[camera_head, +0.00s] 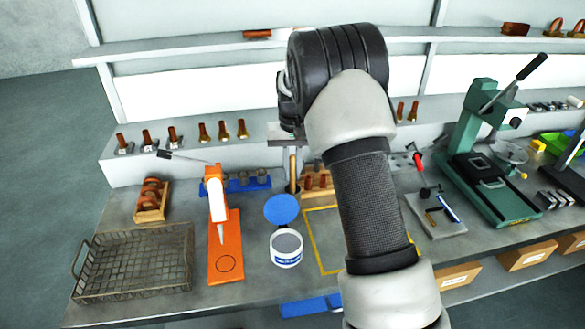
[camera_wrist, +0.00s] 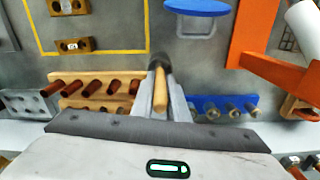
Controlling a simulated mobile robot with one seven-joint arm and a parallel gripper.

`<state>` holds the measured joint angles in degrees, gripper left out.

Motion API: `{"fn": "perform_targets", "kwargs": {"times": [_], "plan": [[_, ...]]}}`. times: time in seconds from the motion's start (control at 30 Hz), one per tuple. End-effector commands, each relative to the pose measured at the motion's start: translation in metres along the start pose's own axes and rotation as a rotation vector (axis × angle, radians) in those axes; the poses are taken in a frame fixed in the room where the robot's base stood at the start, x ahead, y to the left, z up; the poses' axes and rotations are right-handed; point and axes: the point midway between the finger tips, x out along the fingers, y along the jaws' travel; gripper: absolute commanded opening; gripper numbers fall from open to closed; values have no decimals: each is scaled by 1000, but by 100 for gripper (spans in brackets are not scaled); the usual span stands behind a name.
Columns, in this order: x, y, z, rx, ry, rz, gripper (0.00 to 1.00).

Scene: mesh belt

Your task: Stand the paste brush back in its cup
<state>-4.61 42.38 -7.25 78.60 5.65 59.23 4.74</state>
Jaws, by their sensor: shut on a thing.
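The paste brush shows as a wooden handle (camera_head: 293,168), upright below my gripper (camera_head: 292,150) in the head view. My gripper is shut on it; in the wrist view the handle (camera_wrist: 160,92) lies between the two fingers (camera_wrist: 161,100). At the handle's far end is a dark rounded piece (camera_wrist: 159,63). I cannot tell whether this is the brush head or the cup, or whether the brush is inside a cup. My arm hides part of the bench right of the brush.
A white tub (camera_head: 286,252) and round blue lid (camera_head: 282,209) are in front of the brush. An orange stand (camera_head: 226,255) and wire basket (camera_head: 135,264) are left. A blue rack (camera_head: 240,184) and wooden rack (camera_head: 318,181) flank the brush. A green press (camera_head: 484,170) stands right.

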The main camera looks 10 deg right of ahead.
Motion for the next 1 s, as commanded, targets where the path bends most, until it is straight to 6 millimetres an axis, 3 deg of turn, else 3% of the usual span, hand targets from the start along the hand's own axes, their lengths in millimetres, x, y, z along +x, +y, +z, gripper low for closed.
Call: {"fn": "perform_targets", "kwargs": {"times": [0.37, 0.4, 0.5, 0.83, 1.0], "plan": [[4, 0, 0, 0, 0, 0, 0], [4, 0, 0, 0, 0, 0, 21], [4, 0, 0, 0, 0, 0, 36], [1, 0, 0, 0, 1, 0, 36], [-21, 0, -1, 0, 4, -1, 36]]}}
